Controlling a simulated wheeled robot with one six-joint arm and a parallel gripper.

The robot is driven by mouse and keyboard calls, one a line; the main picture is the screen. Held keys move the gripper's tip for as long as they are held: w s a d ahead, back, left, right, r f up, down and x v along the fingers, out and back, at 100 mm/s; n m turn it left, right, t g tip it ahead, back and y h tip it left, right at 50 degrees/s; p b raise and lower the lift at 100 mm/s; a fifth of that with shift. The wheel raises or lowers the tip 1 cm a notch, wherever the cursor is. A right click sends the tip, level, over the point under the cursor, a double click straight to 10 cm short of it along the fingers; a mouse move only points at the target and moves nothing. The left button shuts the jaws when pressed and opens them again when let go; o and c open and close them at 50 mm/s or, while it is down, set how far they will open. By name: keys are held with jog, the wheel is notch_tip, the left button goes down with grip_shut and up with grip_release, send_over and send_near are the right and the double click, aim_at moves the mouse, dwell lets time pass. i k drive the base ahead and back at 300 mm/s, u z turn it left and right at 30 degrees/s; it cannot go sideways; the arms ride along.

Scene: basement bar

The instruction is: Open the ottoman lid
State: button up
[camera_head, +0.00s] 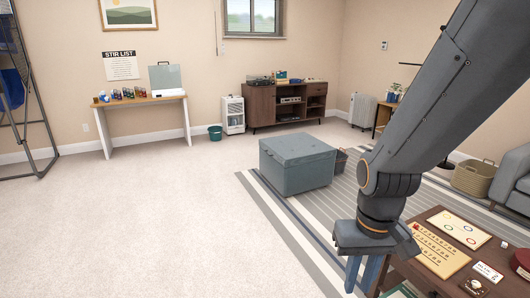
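The ottoman (297,175) is a blue-grey box standing on the striped rug in the middle of the room. Its tufted lid (296,147) lies flat on top and looks closed. My gripper (361,281) points down in the lower right, apart from the ottoman and nearer to the camera. Its two fingers are spread with a gap between them, and nothing shows in the gap. My arm comes in from the upper right. The ottoman's far side is hidden.
A low wooden table (418,281) with board games is close beside my gripper on the right. A dark bin (340,161) stands behind the ottoman's right side. A wicker basket (472,178) and grey sofa (515,182) are farther right. The carpet left of the ottoman is clear.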

aim_at(293, 150)
jog(key=u, duration=0.1)
jog(key=i, duration=3.9)
jog(key=u, duration=0.15)
